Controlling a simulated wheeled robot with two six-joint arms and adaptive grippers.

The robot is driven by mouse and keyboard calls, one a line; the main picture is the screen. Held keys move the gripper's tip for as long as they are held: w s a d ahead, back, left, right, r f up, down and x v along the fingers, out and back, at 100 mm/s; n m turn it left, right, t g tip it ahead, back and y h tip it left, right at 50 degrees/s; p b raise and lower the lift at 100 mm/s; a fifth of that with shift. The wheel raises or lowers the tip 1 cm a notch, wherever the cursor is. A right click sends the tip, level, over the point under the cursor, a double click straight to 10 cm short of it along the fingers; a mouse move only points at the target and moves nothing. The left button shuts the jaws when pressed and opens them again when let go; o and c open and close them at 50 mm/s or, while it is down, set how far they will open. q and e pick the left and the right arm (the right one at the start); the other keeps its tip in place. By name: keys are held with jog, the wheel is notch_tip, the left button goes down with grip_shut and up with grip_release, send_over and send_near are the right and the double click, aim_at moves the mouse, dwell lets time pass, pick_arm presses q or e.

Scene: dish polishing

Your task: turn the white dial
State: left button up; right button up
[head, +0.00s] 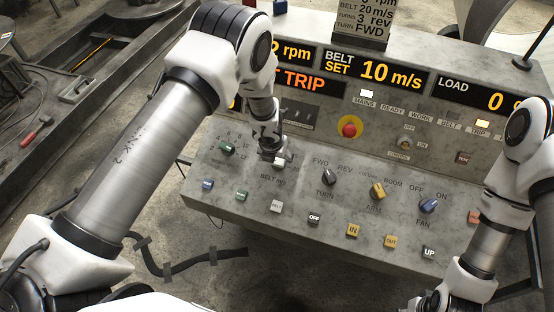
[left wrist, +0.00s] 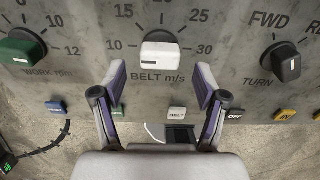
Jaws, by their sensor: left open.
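The white dial (left wrist: 160,53) sits on the sloped panel above the label BELT m/s. Its scale shows marks such as 10, 15, 25 and 30. In the head view the white dial (head: 284,162) is partly hidden by my left gripper (head: 272,152). In the left wrist view my left gripper (left wrist: 160,80) is open, its fingertips apart and just short of the dial, one toward each side. Nothing is between the fingers. My right gripper (head: 432,302) shows only in part at the bottom right, far from the dial.
A green dial (head: 227,147) is left of the white dial and a black dial (head: 329,176) right of it. A yellow dial (head: 377,191) and a blue dial (head: 428,206) follow. Push buttons line the lower edge. The belt set display (head: 375,71) reads 10 m/s. A red stop button (head: 349,130) is above.

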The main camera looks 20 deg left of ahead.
pick_arm(q)
jog(key=v, duration=0.8)
jog(key=shift+r, duration=0.3)
jog(key=shift+s, duration=0.15)
jog(key=s+a+f+m+b, duration=0.1)
jog(key=s+a+f+m, duration=0.1)
jog(key=s+f, duration=0.1)
jog(key=s+a+f+m+g+y+b, duration=0.1)
jog(key=s+f+m+b, duration=0.1)
jog(key=s+f+m, duration=0.1)
jog(key=s+a+f+m+g+y+b, duration=0.1)
jog(key=s+a+f+m+b, duration=0.1)
jog(key=s+f, duration=0.1)
jog(key=shift+a+f+m, duration=0.4)
jog(key=shift+f, duration=0.35)
jog(key=s+a+f+m+g+b, duration=0.15)
jog(key=s+f+m+b, duration=0.25)
jog(key=s+f+m, duration=0.4)
jog(key=s+a+f+m+b, duration=0.3)
jog(key=s+f+m+b, duration=0.25)
jog(key=s+m, duration=0.4)
jog(key=s+d+f+m+h+b, duration=0.1)
jog(key=s+m, duration=0.4)
jog(key=m, duration=0.5)
jog(key=shift+d+f+h, duration=0.4)
jog(key=shift+d+f, duration=0.25)
jog(key=shift+d, duration=0.4)
jog(key=shift+c, duration=0.4)
